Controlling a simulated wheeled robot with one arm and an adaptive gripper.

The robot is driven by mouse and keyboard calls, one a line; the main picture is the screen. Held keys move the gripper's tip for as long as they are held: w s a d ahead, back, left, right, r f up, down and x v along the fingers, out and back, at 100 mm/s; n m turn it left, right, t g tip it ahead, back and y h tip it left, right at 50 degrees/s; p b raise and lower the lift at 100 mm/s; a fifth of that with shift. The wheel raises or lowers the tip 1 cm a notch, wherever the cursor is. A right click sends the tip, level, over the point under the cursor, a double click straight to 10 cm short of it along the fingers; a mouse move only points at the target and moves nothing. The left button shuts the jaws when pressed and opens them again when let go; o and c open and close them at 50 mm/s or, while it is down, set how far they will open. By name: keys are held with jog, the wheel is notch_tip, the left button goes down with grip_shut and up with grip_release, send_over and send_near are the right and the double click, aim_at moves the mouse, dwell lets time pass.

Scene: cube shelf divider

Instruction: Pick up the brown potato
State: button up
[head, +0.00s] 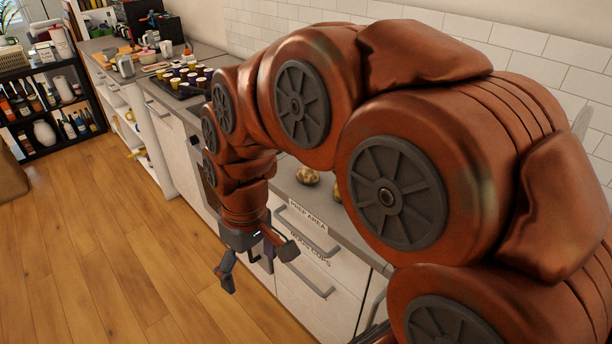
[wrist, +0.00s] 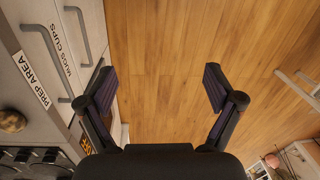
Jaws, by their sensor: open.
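A brown potato (head: 308,176) lies on the grey counter in the head view, behind my arm. A second yellowish item (head: 337,191) beside it is mostly hidden by my arm. A round brown thing, likely a potato (wrist: 12,121), shows at the left edge of the wrist view on the counter. My gripper (head: 258,268) hangs in front of the drawers, out over the floor and below the counter top. In the wrist view my gripper (wrist: 158,88) is open and empty, with only wood floor between its fingers.
Drawers labelled "PREP AREA" (head: 307,217) and "MUGS CUPS" have protruding handles (head: 304,282) near my gripper. A dark tray of several cups (head: 185,80) stands farther along the counter. A black shelf (head: 45,110) with bottles is at the left. The wood floor (head: 110,250) is clear.

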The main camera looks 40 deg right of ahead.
jog(key=w+d+t, duration=0.2)
jog(key=w+d, duration=0.5)
jog(key=w, duration=0.2)
jog(key=t+h+b, duration=0.1)
jog(key=t, duration=0.2)
send_over(311, 174)
jog(key=s+d, duration=0.2)
notch_tip(311, 174, down, 3)
jog(key=shift+s+r+n, duration=0.15)
jog(key=shift+n, duration=0.25)
jog(key=shift+x, duration=1.05)
jog(key=shift+w+a+f+p, duration=0.2)
jog(key=shift+w+f+p, duration=0.2)
jog(key=shift+f+p, duration=0.2)
jog(key=shift+p+x, duration=0.7)
jog(key=shift+x, duration=1.4)
jog(key=shift+w+a+r, duration=0.1)
jog(key=shift+a, duration=0.05)
jog(key=c, duration=1.3)
